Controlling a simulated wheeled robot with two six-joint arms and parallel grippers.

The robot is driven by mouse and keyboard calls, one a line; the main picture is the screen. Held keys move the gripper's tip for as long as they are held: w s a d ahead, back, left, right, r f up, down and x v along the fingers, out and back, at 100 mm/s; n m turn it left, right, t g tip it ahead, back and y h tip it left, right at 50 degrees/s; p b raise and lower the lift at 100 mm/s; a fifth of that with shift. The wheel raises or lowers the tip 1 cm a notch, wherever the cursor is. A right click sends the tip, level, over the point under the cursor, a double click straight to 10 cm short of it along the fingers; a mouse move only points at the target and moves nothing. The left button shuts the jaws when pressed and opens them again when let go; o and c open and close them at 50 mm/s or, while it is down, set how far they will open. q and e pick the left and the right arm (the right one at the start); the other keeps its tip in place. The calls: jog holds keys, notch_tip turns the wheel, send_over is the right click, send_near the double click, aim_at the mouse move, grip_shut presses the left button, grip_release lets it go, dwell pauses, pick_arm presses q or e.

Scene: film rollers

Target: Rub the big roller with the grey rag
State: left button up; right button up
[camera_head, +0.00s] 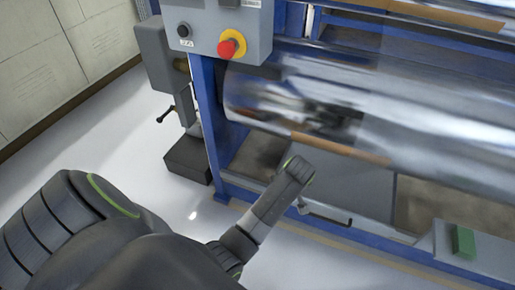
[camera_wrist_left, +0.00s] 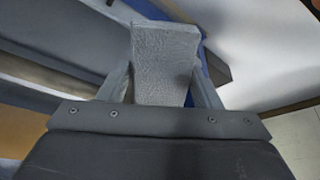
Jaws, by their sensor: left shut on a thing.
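The big roller (camera_head: 420,125) is a shiny metal cylinder, slanting across the upper right of the head view. My left arm reaches up from the bottom of that view, its wrist end just below the roller's left part. In the left wrist view my left gripper (camera_wrist_left: 162,90) is shut on the grey rag (camera_wrist_left: 165,50), a textured grey piece standing out between the two fingers. The rag and fingers cannot be made out in the head view. A dark blurred patch shows on the roller, perhaps a reflection. I cannot tell whether the rag touches the roller. My right gripper is not in view.
A blue machine frame (camera_head: 207,125) holds the roller. A grey control box (camera_head: 205,30) with a red knob (camera_head: 230,46) is above its left end. A green block (camera_head: 464,241) sits at the lower right. White floor (camera_head: 120,160) is open at the left.

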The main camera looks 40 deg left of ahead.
pick_arm(q)
jog(key=a+t+b, duration=0.1)
jog(key=w+a+t+y+b, duration=0.1)
jog(key=a, duration=0.1)
jog(key=a+m+b, duration=0.1)
jog(key=a, duration=0.1)
jog(key=shift+w+t+y, duration=0.35)
jog(key=shift+t+y, duration=0.05)
jog(key=w+a+r+m+t+b, duration=0.1)
jog(key=a+r+m+t+b, duration=0.5)
jog(key=r+t+b, duration=0.5)
jog(key=b+x, duration=0.1)
jog(key=x, duration=0.5)
jog(key=shift+h+b, duration=0.4)
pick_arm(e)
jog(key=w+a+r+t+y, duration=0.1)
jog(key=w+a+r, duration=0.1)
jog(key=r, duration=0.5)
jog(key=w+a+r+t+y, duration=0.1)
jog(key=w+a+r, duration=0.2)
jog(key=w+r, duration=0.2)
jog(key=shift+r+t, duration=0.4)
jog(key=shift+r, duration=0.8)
pick_arm(q)
jog(key=shift+x, duration=1.15)
jog(key=shift+d, duration=0.1)
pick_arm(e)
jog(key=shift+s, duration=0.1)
